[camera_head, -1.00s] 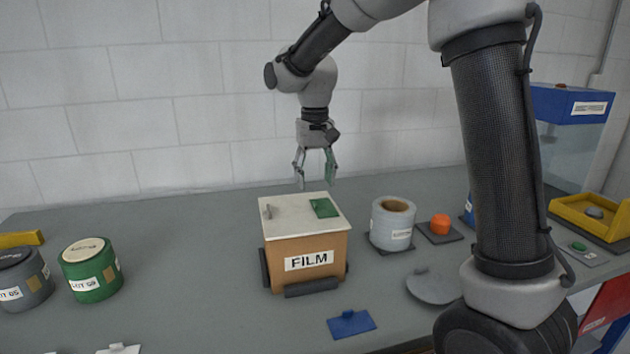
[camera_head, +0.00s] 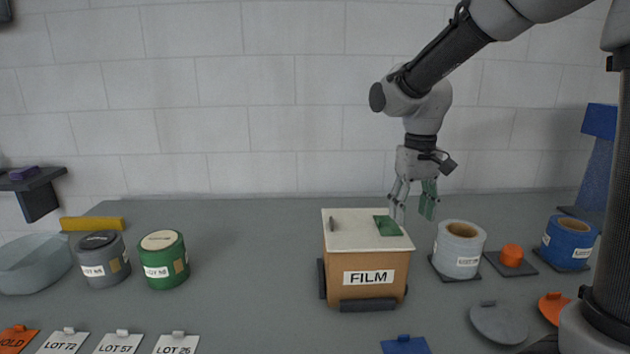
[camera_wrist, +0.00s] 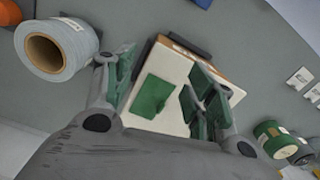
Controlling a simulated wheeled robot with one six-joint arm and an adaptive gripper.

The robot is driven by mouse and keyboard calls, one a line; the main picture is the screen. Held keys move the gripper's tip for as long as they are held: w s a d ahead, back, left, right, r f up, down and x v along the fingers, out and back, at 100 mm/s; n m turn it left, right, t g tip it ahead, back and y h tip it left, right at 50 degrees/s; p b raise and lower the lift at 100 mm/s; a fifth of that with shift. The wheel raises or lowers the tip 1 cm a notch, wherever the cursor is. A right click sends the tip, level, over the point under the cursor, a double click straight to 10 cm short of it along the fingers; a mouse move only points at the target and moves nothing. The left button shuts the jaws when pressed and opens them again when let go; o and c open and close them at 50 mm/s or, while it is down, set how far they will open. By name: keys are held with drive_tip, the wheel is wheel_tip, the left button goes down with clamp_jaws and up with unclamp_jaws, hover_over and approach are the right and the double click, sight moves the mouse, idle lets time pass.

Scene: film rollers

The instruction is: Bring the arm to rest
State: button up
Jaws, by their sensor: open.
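My gripper (camera_head: 412,203) is open and empty, pointing down above the back right part of the FILM box. In the wrist view its two green-padded fingers (camera_wrist: 160,95) stand apart, with the box below between them. The FILM box (camera_head: 338,262) is brown with a white lid (camera_head: 352,236) that lies on top. A green patch (camera_head: 388,226) is on the lid's right side and shows in the wrist view (camera_wrist: 151,96). My arm reaches in from the upper right, bent at the elbow.
A white film roll (camera_head: 459,262), an orange knob (camera_head: 511,255) and a blue roll (camera_head: 568,250) stand right of the box. A green canister (camera_head: 164,268) and a grey canister (camera_head: 104,268) stand left. Lot tags (camera_head: 118,344) lie in front. The table between canisters and box is clear.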

drive_tip(key=s+d+r+m+t, duration=0.1)
drive_tip(key=s+d+r+t, duration=0.1)
drive_tip(key=s+d, duration=0.4)
drive_tip(key=s+d+r+m+t, duration=0.1)
drive_tip(key=s+d, duration=0.5)
drive_tip(key=s, duration=0.7)
wheel_tip(320, 180, up, 3)
drive_tip(key=shift+s+d+f+t, duration=0.2)
drive_tip(key=shift+s+t, duration=0.1)
drive_tip(key=shift+t, duration=0.5)
drive_tip(key=shift+c, duration=0.5)
